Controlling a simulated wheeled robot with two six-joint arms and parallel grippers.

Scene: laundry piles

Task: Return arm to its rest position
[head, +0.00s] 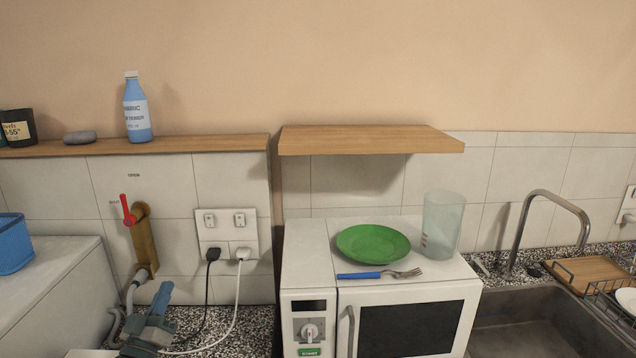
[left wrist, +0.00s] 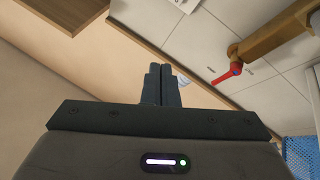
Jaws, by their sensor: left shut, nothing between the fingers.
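My left gripper (head: 161,293) is in the lower left of the head view, pointing up in front of the tiled wall, below the red-handled valve (head: 130,212). In the left wrist view the two dark fingers of my left gripper (left wrist: 162,76) are together with nothing between them. The red valve handle (left wrist: 228,75) shows to their right in that view, apart from them. My right gripper is in neither view.
A white microwave (head: 410,292) stands right of my left gripper, with a green plate (head: 373,244), a blue-handled fork (head: 378,273) and a clear cup (head: 441,225) on top. Black and white plugged cords (head: 238,290) hang close by. A sink (head: 530,325) is at right.

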